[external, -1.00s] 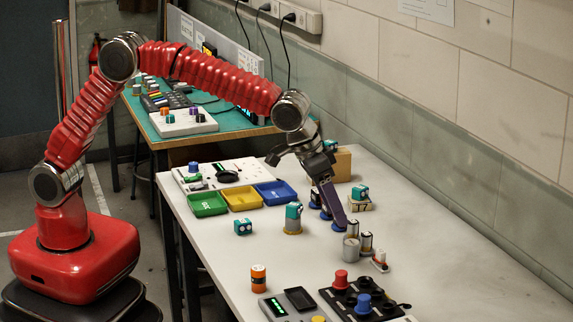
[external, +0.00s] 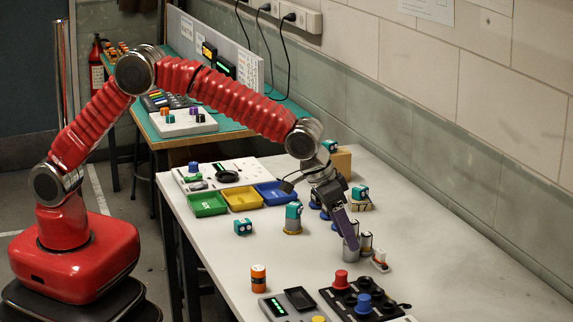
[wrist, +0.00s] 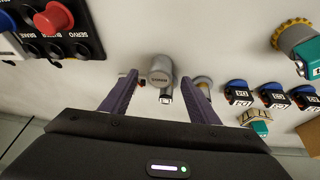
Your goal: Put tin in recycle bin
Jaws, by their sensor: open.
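The tin, a plain grey cylinder (external: 350,255), stands upright on the white bench in the external view. In the wrist view the tin (wrist: 160,66) shows a dark label band and sits between the fingertip lines, towards the far end. My gripper (external: 351,240) points down over it, and its purple finger hides the tin's upper part. In the wrist view my gripper (wrist: 156,80) is open, with a finger on each side; no contact shows. Three trays lie at the back left: green (external: 208,204), yellow (external: 242,199) and blue (external: 275,194). I cannot read which is the recycle bin.
Batteries (external: 367,241) stand close behind the tin, with a red-and-white item (external: 380,260) beside them. A black button panel (external: 362,297) and an orange cylinder (external: 258,278) are nearer the front.

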